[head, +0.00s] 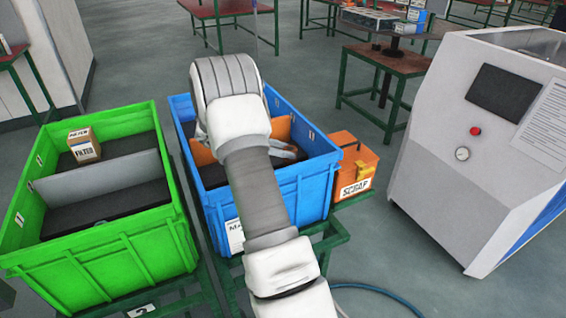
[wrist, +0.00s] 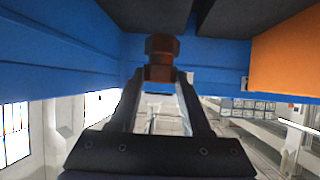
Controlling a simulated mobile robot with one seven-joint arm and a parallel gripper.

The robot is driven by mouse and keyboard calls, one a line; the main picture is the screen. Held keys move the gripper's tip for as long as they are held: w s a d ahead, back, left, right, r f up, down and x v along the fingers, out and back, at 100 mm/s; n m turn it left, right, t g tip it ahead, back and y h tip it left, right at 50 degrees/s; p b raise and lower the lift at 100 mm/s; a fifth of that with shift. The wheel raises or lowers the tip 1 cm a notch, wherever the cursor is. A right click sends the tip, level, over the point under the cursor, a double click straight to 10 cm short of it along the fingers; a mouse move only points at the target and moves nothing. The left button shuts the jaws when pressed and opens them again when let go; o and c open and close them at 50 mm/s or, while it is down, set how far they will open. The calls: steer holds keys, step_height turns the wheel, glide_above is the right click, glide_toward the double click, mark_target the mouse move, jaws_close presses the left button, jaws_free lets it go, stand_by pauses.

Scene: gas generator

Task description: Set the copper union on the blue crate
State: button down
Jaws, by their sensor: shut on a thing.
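The copper union (wrist: 161,48) is a small copper-brown fitting with a hex-like outline. My gripper (wrist: 160,76) is shut on it in the wrist view, with a finger on each side. The blue crate (head: 305,202) stands in the middle of the head view. Its blue wall (wrist: 60,52) and an orange panel (wrist: 285,60) surround the union in the wrist view, beside a dark surface at the top. Whether the union touches that surface, I cannot tell. In the head view my arm reaches over the crate and hides the union and most of the gripper.
A green crate (head: 110,252) with a grey divider and a filter box (head: 84,146) stands at the left. An orange scrap box (head: 350,165) adjoins the blue crate at the right. A white machine (head: 480,130) stands farther right. Tables stand behind.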

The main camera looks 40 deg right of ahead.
steer(key=shift+f+b, duration=0.35)
steer(key=shift+f, duration=1.65)
steer(key=shift+c, duration=1.8)
jaws_free()
steer(key=shift+f, duration=0.15)
